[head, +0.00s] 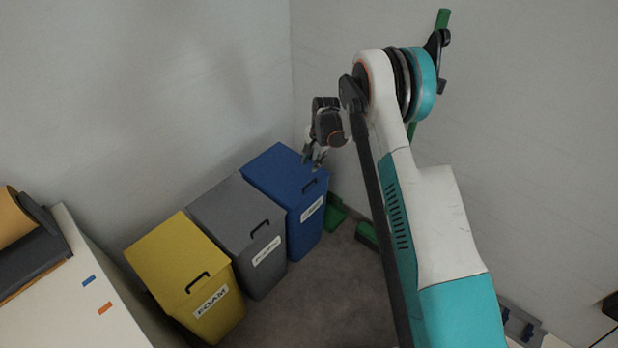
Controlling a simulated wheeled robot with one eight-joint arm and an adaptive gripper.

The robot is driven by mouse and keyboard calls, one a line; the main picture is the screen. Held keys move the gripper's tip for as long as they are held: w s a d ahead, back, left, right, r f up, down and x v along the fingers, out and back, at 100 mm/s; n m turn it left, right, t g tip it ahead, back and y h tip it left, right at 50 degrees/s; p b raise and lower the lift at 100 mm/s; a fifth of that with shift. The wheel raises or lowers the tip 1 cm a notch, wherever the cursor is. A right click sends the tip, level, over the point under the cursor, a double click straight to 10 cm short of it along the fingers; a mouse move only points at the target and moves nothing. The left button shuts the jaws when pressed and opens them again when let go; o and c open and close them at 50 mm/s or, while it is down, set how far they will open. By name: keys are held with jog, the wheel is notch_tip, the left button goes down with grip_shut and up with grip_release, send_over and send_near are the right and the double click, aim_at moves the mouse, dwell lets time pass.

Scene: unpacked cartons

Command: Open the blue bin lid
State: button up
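The blue bin (306,226) stands at the right end of a row of three bins, in the corner of the room. Its lid (275,172) is shut and lies flat on top. A dark handle (309,186) sits at the lid's front edge, and a white label (312,209) is below it. My gripper (314,164) hangs from my arm over the right part of the blue lid, close to the handle. I cannot tell whether it touches the lid. The fingers are small and dark, so their opening is unclear.
A grey bin (266,270) stands directly left of the blue one, and a yellow bin (215,313) labelled FOAM is further left. Both lids are shut. Green pieces (337,214) lie on the floor right of the blue bin. Walls close in behind. Grey floor (320,300) in front is clear.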

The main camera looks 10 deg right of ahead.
aim_at(307, 185)
jog(key=f+b, duration=0.1)
jog(key=f, duration=0.3)
jog(key=w+a+f+b, duration=0.1)
jog(key=f+b, duration=0.1)
jog(key=f, duration=0.3)
jog(key=w+f+b, duration=0.1)
jog(key=f+b, duration=0.1)
jog(key=f, duration=0.3)
jog(key=shift+w+a+f, duration=0.25)
jog(key=shift+c, duration=0.6)
grip_shut()
